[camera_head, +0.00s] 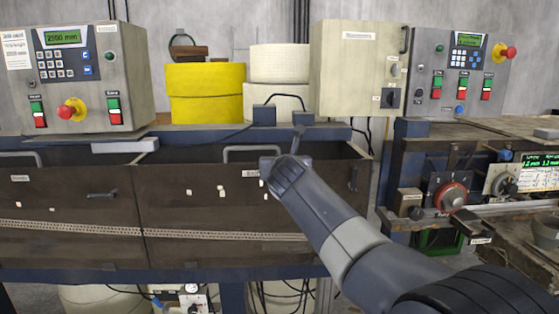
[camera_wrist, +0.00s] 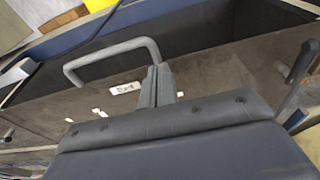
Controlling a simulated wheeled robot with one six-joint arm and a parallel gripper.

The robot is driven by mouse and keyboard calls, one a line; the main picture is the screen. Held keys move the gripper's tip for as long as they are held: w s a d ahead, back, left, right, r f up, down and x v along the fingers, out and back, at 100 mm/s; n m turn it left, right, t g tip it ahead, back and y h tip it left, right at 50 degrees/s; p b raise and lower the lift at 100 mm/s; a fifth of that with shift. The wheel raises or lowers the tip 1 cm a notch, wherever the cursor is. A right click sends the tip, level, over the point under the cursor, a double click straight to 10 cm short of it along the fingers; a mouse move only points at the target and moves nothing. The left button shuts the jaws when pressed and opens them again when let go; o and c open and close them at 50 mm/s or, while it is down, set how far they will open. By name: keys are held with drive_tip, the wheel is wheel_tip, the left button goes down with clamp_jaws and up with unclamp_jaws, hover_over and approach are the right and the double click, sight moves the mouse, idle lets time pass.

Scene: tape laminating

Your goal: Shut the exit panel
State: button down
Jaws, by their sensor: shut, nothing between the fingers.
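Two brown front panels run along the machine, a left one (camera_head: 70,210) and a right one (camera_head: 205,240). A dark open gap shows behind the right panel's top edge. A grey U-shaped handle (camera_head: 253,148) stands at that edge; it also shows in the wrist view (camera_wrist: 110,52). My gripper (camera_head: 298,140) is shut and empty, just right of this handle. In the wrist view its fingers (camera_wrist: 158,85) are close to the handle's right end; contact is unclear.
A side handle (camera_head: 353,178) is at the right panel's right end. Yellow rolls (camera_head: 205,95) and white rolls (camera_head: 278,65) stand behind. Control boxes (camera_head: 85,75) flank them. A bench with dials (camera_head: 452,197) is at the right.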

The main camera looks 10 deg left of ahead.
drive_tip(key=s+d+r, duration=0.1)
drive_tip(key=s+r, duration=0.2)
drive_tip(key=r, duration=0.6)
drive_tip(key=shift+r, duration=0.3)
